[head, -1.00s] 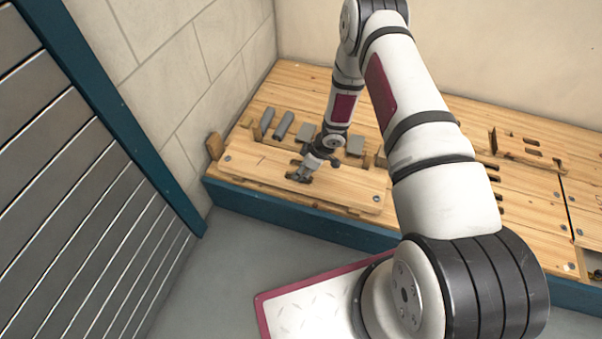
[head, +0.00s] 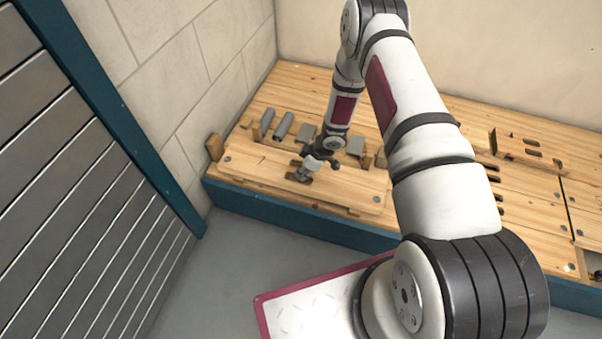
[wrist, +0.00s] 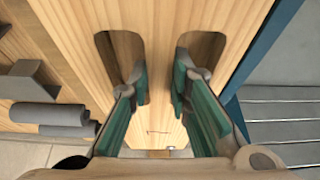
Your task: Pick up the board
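The board (head: 255,168) is a long pale wooden plank lying along the front left of the bench, with a bolt near each end. In the wrist view the board (wrist: 158,112) has two rounded slots with a narrow strip of wood between them. In the head view my gripper (head: 299,178) is at the middle of the board. The fingertips are partly hidden in the slots.
Behind the board lie grey cylinders (head: 283,126) and grey blocks on the bench (head: 455,115). A wooden peg (head: 214,146) stands at the board's left end. Another slotted wooden piece (head: 527,150) is at the right. A slatted panel (head: 85,200) and wall close off the left.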

